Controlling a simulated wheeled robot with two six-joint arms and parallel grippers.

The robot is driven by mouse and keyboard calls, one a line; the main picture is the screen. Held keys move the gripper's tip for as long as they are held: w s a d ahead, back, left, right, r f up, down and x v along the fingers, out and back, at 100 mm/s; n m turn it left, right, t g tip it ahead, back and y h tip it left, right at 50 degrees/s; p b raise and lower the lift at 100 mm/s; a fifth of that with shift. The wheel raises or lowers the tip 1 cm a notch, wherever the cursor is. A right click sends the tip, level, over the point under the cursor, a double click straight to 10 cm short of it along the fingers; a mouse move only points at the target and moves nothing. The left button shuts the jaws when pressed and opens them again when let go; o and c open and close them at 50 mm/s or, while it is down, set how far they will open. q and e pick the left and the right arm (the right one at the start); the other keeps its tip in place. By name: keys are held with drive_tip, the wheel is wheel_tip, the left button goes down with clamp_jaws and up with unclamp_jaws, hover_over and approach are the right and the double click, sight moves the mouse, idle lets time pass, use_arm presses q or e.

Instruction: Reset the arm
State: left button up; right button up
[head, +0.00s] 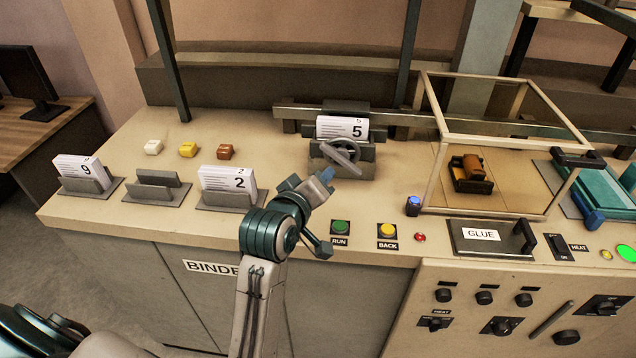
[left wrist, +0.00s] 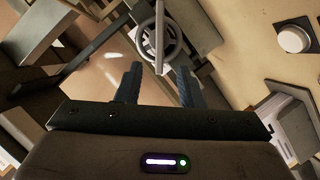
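My left gripper (head: 326,175) is in front of the grey clamp stand with a handwheel (head: 340,152), near the middle of the bench. In the left wrist view the two dark fingers of the left gripper (left wrist: 159,88) stand apart with nothing held between them. The handwheel (left wrist: 160,42) shows just beyond the fingertips; I cannot tell if they touch it. A paper stack marked 5 (head: 342,128) stands in the clamp. My right gripper is not in view.
Paper stacks 9 (head: 78,168) and 2 (head: 228,179) stand in holders at left, with an empty holder (head: 157,187) between. RUN (head: 340,227) and BACK (head: 387,230) buttons lie near the front edge. A framed glue box (head: 434,150) stands right.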

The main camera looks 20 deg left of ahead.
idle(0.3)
use_arm(q)
drive_tip(key=s+a+f+m+g, duration=0.2)
drive_tip(key=s+f+m+g, duration=0.2)
drive_tip(key=s+f, duration=0.45)
drive_tip(key=s+a+f+m+g+y, duration=0.1)
drive_tip(key=s+a+f+m+g, duration=0.2)
drive_tip(key=s+f, duration=0.6)
drive_tip(key=s+a+f+m+g, duration=0.1)
drive_tip(key=s+f+m+g, duration=0.35)
drive_tip(key=s+f, duration=0.45)
wheel_tip(320, 180, down, 29)
drive_tip(key=s+a+n+g+b, duration=0.1)
drive_tip(key=a+b, duration=0.2)
drive_tip(key=s+a+f+g+b, duration=0.1)
drive_tip(key=s+f+b, duration=0.1)
drive_tip(key=s+f, duration=1.7)
wheel_tip(320, 180, down, 4)
drive_tip(key=shift+s+a+f, duration=0.15)
drive_tip(key=shift+f, duration=0.1)
